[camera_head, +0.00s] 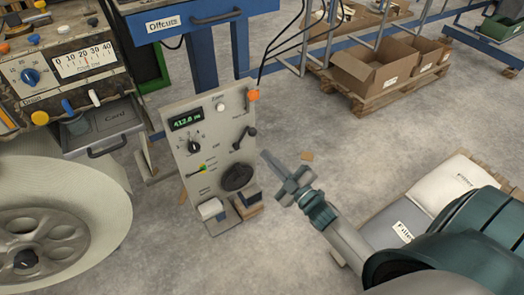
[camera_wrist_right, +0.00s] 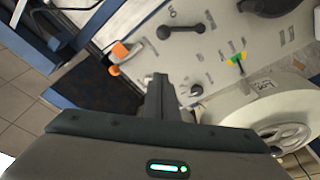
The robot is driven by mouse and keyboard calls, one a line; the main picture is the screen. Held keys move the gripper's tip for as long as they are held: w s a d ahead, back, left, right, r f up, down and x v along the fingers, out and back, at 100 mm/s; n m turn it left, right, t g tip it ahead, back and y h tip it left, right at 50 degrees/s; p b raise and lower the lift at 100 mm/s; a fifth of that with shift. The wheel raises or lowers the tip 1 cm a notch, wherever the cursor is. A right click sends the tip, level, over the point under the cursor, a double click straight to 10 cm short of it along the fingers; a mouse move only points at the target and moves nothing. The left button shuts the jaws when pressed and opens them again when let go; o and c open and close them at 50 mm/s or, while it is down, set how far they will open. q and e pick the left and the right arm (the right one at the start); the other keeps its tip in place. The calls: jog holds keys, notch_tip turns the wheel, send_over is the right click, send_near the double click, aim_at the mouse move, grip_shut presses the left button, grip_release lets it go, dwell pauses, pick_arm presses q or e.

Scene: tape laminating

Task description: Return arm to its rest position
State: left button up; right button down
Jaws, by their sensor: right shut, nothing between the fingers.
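My right arm comes in from the lower right of the head view. Its gripper (camera_head: 276,166) is shut and empty, in the air just right of the grey control panel (camera_head: 212,152). The panel carries a green digital display (camera_head: 186,119), a black lever (camera_head: 244,137), a black round knob (camera_head: 237,177) and an orange-topped part (camera_head: 253,95). In the right wrist view the shut fingers (camera_wrist_right: 160,85) point toward the panel, with the black lever (camera_wrist_right: 181,29) and the orange part (camera_wrist_right: 120,50) beyond them. I see no contact with the panel. My left gripper is not in view.
A large pale roll (camera_head: 96,190) stands at left below a worn machine with dials (camera_head: 65,70). A blue frame labelled Offcuts (camera_head: 200,60) is behind the panel. Filler sacks (camera_head: 455,185) lie at right. Cardboard boxes (camera_head: 370,75) sit on a pallet. Open floor (camera_head: 350,140) lies between.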

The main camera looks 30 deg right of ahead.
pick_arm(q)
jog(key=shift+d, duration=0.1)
pick_arm(e)
jog(key=shift+s+d, duration=0.1)
jog(key=shift+s, duration=0.2)
jog(key=shift+f, duration=0.2)
